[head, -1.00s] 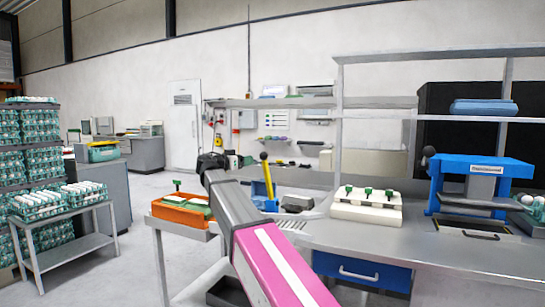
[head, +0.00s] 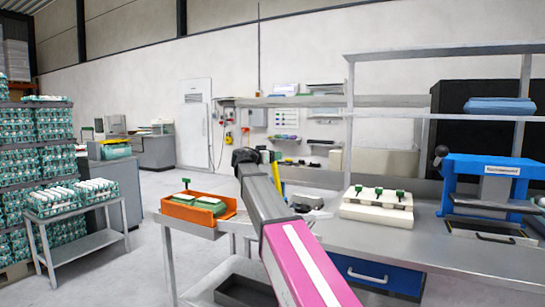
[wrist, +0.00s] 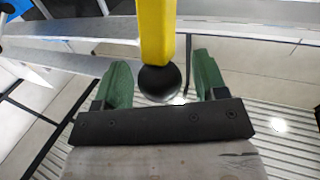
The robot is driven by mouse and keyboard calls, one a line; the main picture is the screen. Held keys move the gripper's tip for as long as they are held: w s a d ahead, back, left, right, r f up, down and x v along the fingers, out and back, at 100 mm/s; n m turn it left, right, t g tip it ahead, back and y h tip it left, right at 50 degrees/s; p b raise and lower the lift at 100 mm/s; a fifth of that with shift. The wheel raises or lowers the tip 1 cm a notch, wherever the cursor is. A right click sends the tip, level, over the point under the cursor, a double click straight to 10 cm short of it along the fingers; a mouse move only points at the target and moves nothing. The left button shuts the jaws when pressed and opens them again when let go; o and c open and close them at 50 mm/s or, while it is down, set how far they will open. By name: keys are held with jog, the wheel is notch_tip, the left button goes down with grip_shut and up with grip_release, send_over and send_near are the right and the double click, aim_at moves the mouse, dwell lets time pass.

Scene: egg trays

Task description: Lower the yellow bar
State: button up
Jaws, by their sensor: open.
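The yellow bar (wrist: 156,30) runs down from the top of the wrist view and ends in a round black knob (wrist: 159,82). The knob lies between the two green fingers of my gripper (wrist: 160,76), which is open with a gap on both sides. In the head view a short length of the yellow bar (head: 283,172) shows just beyond my arm. Its knob and lower part are hidden there by my arm and gripper.
An orange tray (head: 229,207) with green items stands on a small cart left of my arm. To the right, the metal bench (head: 400,238) carries a cream block (head: 375,212) with green-topped parts and a blue press (head: 455,182).

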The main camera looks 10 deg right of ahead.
grip_shut()
jog(key=shift+s+a+f, duration=0.15)
jog(key=shift+s, duration=0.15)
jog(key=s+a+f+m+t+h, duration=0.2)
jog(key=s+a+f+m+h, duration=0.1)
jog(key=s+a+f+h, duration=0.5)
jog(key=s+a+f, duration=0.1)
jog(key=s+f, duration=0.1)
jog(key=f, duration=0.6)
jog(key=s+f+m, duration=0.1)
jog(key=s+f, duration=0.2)
jog(key=f, duration=0.6)
jog(key=shift+s+a+y, duration=0.2)
jog(key=shift+a+y, duration=0.15)
jog(key=shift+y, duration=0.05)
jog(key=shift+c, duration=0.4)
grip_release()
jog(key=shift+f, duration=0.1)
jog(key=shift+o, duration=0.4)
